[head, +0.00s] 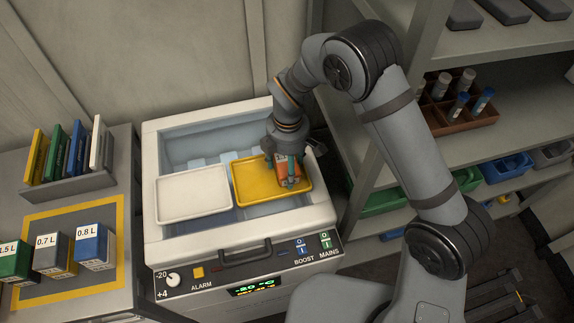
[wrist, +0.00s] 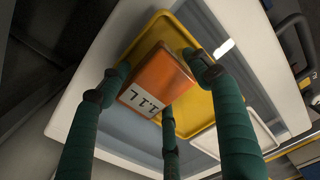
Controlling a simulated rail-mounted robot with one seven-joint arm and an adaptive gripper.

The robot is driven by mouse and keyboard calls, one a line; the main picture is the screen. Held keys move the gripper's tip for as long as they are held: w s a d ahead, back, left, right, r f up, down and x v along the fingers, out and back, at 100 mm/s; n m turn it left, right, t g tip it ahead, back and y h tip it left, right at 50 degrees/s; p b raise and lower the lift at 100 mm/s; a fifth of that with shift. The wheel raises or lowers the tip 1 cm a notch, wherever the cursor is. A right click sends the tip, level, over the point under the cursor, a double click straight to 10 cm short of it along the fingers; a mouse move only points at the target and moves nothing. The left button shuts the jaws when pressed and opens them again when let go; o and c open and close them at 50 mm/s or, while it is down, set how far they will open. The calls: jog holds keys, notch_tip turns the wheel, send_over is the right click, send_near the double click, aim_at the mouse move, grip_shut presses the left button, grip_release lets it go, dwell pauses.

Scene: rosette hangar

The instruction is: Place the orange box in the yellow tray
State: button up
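The orange box (head: 288,174) is at the yellow tray (head: 243,189), toward its right side, with my gripper (head: 287,168) above and around it. In the wrist view the orange box (wrist: 158,78) has a white label with dark writing facing the camera. The teal fingers of my gripper (wrist: 157,75) close in around its sides and appear to touch it. The yellow tray (wrist: 203,103) lies behind the box. I cannot tell whether the box's underside rests on the tray or is slightly above it.
A white tray (head: 193,195) sits left of the yellow one, both in an open cooler (head: 327,216). Green, grey and blue boxes (head: 92,247) stand on the left bench. A shelf unit with a brown vial rack (head: 462,121) stands close on the right.

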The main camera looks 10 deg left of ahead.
jog(key=shift+o, duration=1.1)
jog(key=shift+r+p, duration=0.3)
jog(key=shift+w+r+b, duration=0.1)
jog(key=shift+r+b, duration=0.2)
jog(key=shift+r, duration=0.05)
notch_tip(320, 180, up, 11)
jog(key=b, duration=0.1)
jog(key=shift+o, duration=0.9)
jog(key=shift+c, duration=0.5)
